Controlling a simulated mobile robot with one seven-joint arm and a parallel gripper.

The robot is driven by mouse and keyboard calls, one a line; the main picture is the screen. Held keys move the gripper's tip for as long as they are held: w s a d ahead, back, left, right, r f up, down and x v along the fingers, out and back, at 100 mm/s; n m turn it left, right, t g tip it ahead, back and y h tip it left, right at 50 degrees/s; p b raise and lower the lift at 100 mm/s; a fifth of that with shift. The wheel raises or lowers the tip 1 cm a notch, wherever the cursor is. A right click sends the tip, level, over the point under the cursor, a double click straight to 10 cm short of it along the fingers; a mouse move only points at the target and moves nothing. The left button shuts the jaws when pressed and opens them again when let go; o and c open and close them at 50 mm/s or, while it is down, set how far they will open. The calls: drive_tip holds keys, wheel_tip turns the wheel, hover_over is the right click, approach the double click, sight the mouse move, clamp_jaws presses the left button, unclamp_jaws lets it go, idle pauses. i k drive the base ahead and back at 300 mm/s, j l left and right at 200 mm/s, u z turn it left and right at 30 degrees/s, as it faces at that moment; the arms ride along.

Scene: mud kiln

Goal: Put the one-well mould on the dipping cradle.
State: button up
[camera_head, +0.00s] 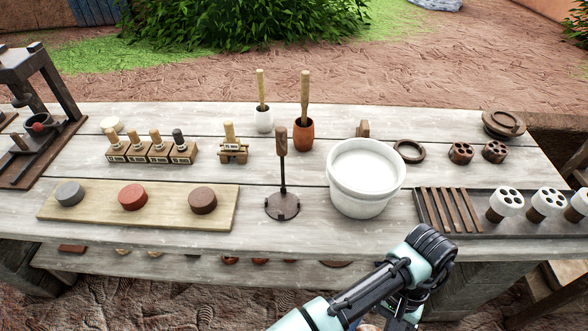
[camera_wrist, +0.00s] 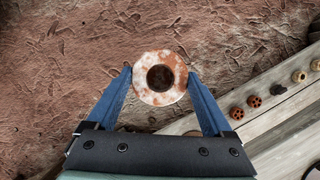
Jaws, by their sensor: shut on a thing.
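The one-well mould (camera_wrist: 160,98) is a round, rusty-brown piece with white patches and one dark well in its middle. In the wrist view my gripper (camera_wrist: 160,76) is shut on it, with a blue finger on either side. It is held over bare ground beyond the table edge. In the head view my arm is at the bottom right, and its fingers are not clearly visible. What looks like the dipping cradle (camera_head: 282,207) is a dark round plate with small prongs and a tall wooden-topped handle. It stands on the table left of the white bucket (camera_head: 343,204), and no mould lies on it.
A board (camera_head: 100,212) with three round cakes lies left of the cradle. Stamps in wooden blocks (camera_head: 150,152) and two pestle pots (camera_head: 303,133) stand behind. A dark tray (camera_head: 470,228) with slats and white-topped moulds is at right. The table front before the cradle is clear.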

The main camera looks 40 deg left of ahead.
sight(282, 205)
drive_tip(key=k+u, duration=0.1)
drive_tip(key=u, duration=2.4)
drive_tip(key=l+u, duration=0.2)
drive_tip(key=u, duration=0.15)
drive_tip(key=k+l+u, duration=0.15)
drive_tip(key=u, duration=0.2)
drive_tip(key=k+l+u, duration=0.1)
drive_tip(key=u, duration=0.3)
drive_tip(key=k+l, duration=0.35)
drive_tip(key=l, duration=0.15)
drive_tip(key=k+l, duration=0.75)
drive_tip(key=l, duration=0.9)
drive_tip(key=i+l+u, duration=0.1)
drive_tip(key=l, duration=0.6)
drive_tip(key=i+l, duration=0.2)
drive_tip(key=l, duration=0.2)
drive_tip(key=i+l+z, duration=0.1)
drive_tip(key=i+l, duration=0.15)
drive_tip(key=l, duration=0.15)
